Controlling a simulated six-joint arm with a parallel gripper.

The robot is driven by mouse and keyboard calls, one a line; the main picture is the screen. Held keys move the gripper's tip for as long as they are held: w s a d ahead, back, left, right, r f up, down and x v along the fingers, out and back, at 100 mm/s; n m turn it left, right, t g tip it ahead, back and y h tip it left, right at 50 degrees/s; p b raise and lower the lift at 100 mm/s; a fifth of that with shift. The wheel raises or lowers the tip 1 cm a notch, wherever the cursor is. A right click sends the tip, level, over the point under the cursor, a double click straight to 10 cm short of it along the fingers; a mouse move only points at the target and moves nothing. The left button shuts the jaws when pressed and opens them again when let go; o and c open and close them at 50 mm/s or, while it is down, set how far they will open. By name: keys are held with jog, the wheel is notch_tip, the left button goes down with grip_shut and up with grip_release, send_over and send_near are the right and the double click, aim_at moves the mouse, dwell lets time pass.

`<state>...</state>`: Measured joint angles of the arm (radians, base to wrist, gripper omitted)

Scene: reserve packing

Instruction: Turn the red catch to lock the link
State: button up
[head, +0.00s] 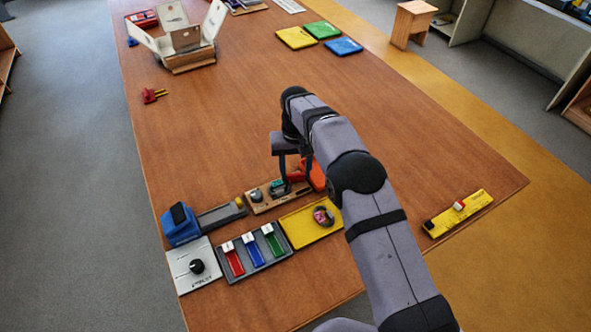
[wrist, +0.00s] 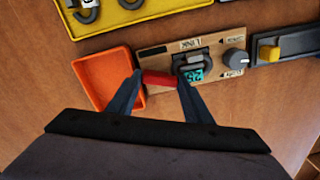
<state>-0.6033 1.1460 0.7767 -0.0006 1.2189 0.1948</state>
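The tan panel (wrist: 218,52) lies on the table and carries a label that seems to read LINK upside down, beside a dark grey link fitting (wrist: 190,63). The red catch (wrist: 160,79) is a short bar at the panel's edge, lying sideways in the wrist view. My gripper (wrist: 161,77) has one finger at each end of the bar; whether they press on it cannot be told.
An orange tray (wrist: 91,68) lies close beside my left finger in the wrist view. A grey knob (wrist: 235,60) stands on the panel. The middle of the table (head: 225,125) is clear.

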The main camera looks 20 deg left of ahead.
aim_at(296, 175)
jog(key=c, duration=0.4)
jog(key=shift+s+n+b, duration=0.1)
jog(key=shift+n+b, duration=0.3)
jog(key=shift+n, duration=1.9)
jog(key=o, duration=1.1)
jog(key=shift+c, duration=0.2)
jog(key=shift+r, duration=0.1)
jog(key=shift+r+b, duration=1.15)
jog(key=shift+r, duration=2.5)
